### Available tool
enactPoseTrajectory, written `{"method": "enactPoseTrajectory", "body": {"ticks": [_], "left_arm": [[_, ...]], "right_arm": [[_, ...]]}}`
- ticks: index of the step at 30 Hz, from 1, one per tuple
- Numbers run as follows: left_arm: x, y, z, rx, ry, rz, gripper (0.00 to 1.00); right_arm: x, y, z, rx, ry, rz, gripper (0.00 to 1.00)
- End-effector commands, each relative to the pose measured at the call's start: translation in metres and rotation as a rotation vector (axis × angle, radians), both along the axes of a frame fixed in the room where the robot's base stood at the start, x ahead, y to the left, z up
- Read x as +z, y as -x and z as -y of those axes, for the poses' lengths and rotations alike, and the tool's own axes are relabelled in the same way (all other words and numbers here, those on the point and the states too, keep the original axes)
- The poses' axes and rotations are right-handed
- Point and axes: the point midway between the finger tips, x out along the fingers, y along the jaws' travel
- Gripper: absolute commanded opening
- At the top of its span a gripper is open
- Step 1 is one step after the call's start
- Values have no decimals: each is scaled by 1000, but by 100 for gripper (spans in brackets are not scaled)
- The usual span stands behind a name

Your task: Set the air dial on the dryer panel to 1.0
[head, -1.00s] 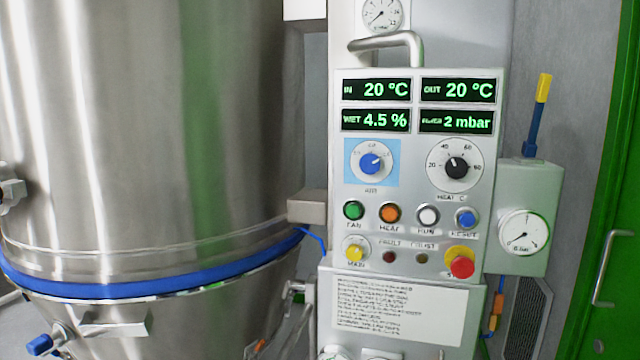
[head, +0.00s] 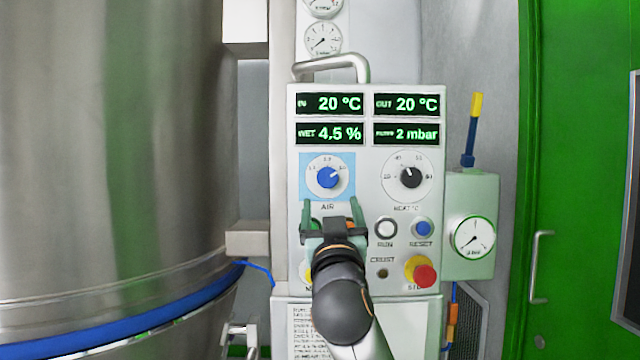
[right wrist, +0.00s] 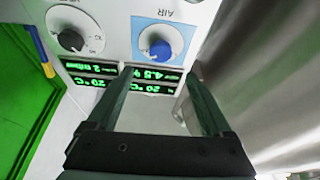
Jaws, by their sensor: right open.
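The blue air dial (head: 328,177) sits on a white round scale with a light blue square behind it, on the dryer panel (head: 295,240). Its pointer is turned to the upper right. The dial also shows in the right wrist view (right wrist: 160,50), where the picture is upside down. My right gripper (head: 333,207) is open and empty, just below the dial in the head view, with its two green fingers apart. I cannot tell its exact distance from the panel. The gripper and arm hide the fan and heat buttons and part of the lower row. My left gripper is not in view.
A black heat dial (head: 410,178) is right of the air dial, with displays (head: 330,103) above. A red stop knob (head: 424,275) is at lower right. A metal handle (head: 335,62) tops the panel. A large steel vessel (head: 110,150) stands left.

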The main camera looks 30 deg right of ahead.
Motion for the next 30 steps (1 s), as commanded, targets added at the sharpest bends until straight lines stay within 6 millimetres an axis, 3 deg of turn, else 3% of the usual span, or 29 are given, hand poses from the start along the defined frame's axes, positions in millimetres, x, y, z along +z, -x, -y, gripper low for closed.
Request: {"method": "enactPoseTrajectory", "body": {"ticks": [15,30], "left_arm": [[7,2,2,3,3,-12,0],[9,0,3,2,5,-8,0]], "right_arm": [[35,-71,42,-1,1,-2,84],[40,-84,49,1,0,0,84]]}}
